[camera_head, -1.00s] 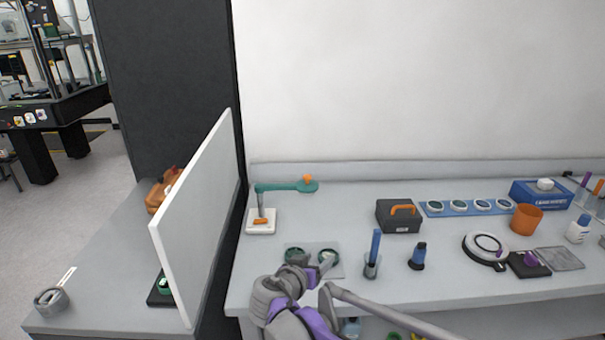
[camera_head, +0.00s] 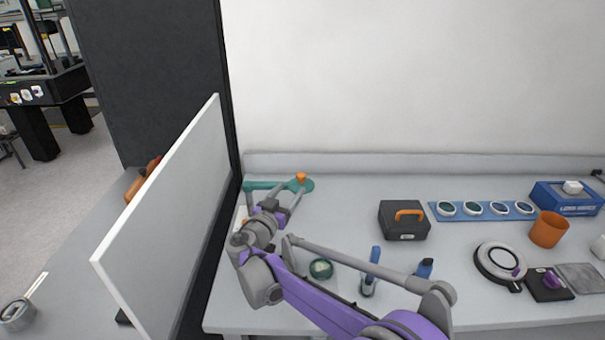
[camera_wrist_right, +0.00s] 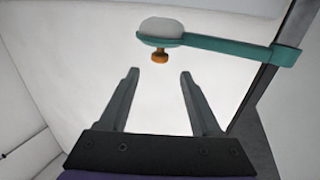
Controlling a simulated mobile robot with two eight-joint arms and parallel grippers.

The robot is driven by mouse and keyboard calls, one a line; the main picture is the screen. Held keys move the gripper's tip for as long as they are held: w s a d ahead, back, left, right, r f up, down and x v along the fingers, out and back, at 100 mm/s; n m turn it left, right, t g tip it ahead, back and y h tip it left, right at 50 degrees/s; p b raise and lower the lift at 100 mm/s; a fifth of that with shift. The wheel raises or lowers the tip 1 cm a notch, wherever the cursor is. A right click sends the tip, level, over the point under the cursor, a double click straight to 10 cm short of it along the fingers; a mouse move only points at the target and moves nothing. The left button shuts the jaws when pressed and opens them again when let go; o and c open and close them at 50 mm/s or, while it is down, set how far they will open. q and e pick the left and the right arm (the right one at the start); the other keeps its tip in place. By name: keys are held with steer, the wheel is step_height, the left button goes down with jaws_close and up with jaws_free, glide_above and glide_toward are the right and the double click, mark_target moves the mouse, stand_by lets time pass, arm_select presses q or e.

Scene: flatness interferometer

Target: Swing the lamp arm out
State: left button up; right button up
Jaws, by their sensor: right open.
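No contact shows there. My left gripper is not in view.
A white upright panel (camera_head: 165,210) and a dark pillar edge stand left of the lamp. A black case with an orange handle (camera_head: 403,222) stands to the right.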

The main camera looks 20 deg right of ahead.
mark_target(299, 178)
steer(key=x, duration=0.8)
steer(key=shift+w+d, duration=0.2)
steer(key=shift+d, duration=0.05)
jaws_close()
stand_by(1.0)
